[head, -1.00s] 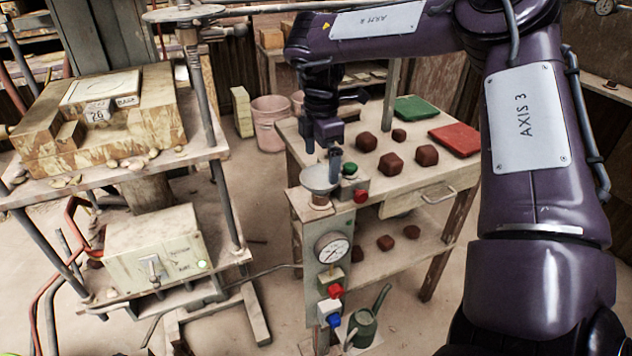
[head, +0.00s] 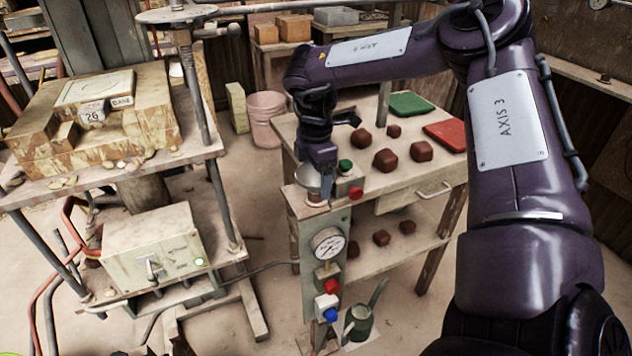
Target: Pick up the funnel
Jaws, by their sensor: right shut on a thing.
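The pale grey metal funnel (head: 306,178) is at the top left of the control post, over a small round seat (head: 316,197). My right gripper (head: 325,183) reaches down to it from above and is shut on its right side. The gripper hides part of the funnel. I cannot tell whether the funnel is clear of its seat. My left gripper is not in view.
The control post (head: 309,230) carries a green button (head: 345,166), a red button (head: 356,193) and a gauge (head: 327,243). Behind it is a table (head: 380,198) with several brown clay lumps. A press (head: 112,173) stands left. A watering can (head: 360,322) is on the floor.

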